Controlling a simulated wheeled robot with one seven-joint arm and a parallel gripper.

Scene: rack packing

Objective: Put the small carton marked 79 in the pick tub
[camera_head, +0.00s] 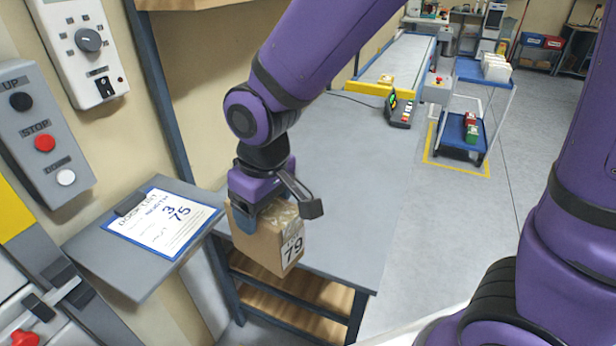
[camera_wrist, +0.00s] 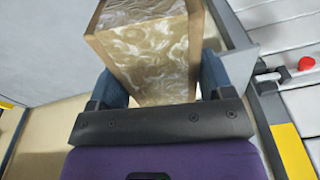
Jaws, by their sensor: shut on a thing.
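The small carton marked 79 (camera_head: 265,246) is brown cardboard with clear tape on top and a white label reading 79. My gripper (camera_head: 262,208) is shut on it from above. The carton is held near the left front corner of the grey table (camera_head: 345,150); I cannot tell whether it touches the table. In the wrist view the carton (camera_wrist: 150,62) sits between the two blue-grey fingers of my gripper (camera_wrist: 158,88). No pick tub can be made out in either view.
A clipboard (camera_head: 165,222) on a grey shelf stands left of the carton. Control boxes (camera_head: 45,140) hang on the left wall. A keypad device (camera_head: 400,108) and a yellow bar (camera_head: 372,89) are at the table's far end. A blue trolley (camera_head: 484,72) stands right; the table's middle is clear.

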